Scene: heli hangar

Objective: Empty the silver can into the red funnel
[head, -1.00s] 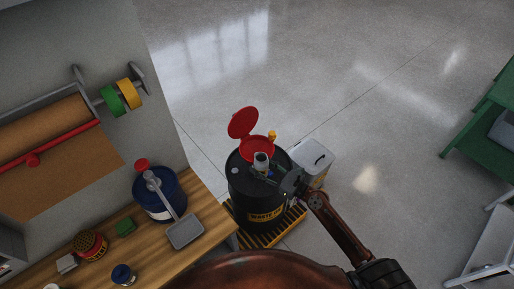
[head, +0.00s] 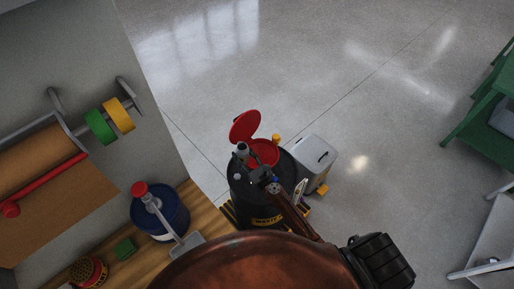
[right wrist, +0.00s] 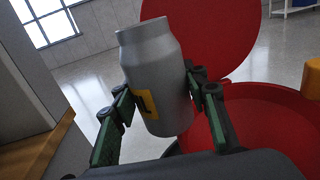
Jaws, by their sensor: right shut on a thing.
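The silver can (right wrist: 160,75), with a yellow label, is held between the green-and-black fingers of my right gripper (right wrist: 160,105). In the wrist view its neck points up, with a slight lean to the left. In the head view the can (head: 242,150) is at the left edge of the red funnel (head: 265,153), with my right gripper (head: 256,174) just below it. The funnel sits on a black drum (head: 245,196), its red lid (head: 244,126) open behind. In the wrist view the funnel bowl (right wrist: 275,120) is right of the can. My left gripper is out of view.
A grey-white bin (head: 315,157) stands right of the drum. A wooden bench (head: 205,217) at left holds a blue tub (head: 172,212) and a scoop-like tool. A yellow piece (head: 276,139) rises by the funnel. Open floor lies behind and right.

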